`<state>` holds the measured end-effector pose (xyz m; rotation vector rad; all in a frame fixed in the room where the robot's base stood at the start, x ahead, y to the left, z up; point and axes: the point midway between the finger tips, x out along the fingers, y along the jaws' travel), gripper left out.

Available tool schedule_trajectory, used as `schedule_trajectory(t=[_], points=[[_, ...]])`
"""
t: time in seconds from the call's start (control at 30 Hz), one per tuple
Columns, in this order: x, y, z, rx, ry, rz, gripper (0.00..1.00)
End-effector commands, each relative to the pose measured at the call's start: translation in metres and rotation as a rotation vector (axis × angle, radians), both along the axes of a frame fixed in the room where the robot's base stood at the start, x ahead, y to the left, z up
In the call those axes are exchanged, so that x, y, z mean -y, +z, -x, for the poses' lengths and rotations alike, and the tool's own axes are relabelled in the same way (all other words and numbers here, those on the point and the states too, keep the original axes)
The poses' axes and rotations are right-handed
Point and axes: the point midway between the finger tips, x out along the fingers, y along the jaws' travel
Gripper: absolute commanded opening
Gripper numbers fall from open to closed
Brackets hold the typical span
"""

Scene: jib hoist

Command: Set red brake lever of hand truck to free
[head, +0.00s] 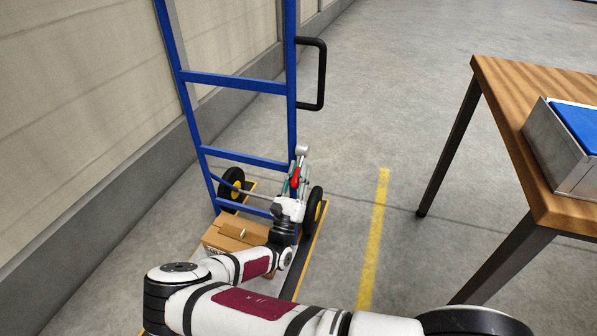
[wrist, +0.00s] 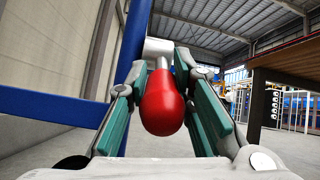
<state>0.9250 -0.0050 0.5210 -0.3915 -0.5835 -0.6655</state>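The blue hand truck (head: 232,82) stands upright near the wall in the head view. Its red brake lever knob (head: 296,179) shows low at the truck's right side. In the wrist view the red knob (wrist: 163,103) hangs on a thin metal rod from a grey hub (wrist: 157,47). My gripper (head: 295,182) is at the lever. In the wrist view my gripper (wrist: 162,70) is open, its teal-padded fingers on either side of the knob with narrow gaps. Contact with the knob is not visible.
A cardboard box (head: 222,236) sits at the truck's foot beside my arm. Black-and-yellow wheels (head: 314,210) flank the frame. A wooden table (head: 512,120) with a blue-topped metal tray (head: 562,160) stands to the right. The floor between truck and table is clear.

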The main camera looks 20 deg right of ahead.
Motion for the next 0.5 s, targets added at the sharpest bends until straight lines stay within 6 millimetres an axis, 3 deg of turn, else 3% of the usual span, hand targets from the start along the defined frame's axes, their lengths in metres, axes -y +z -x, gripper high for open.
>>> schedule_trajectory(t=[0.5], points=[[-0.0012,-0.0048,0.0044,-0.003,-0.003,-0.002,0.40]])
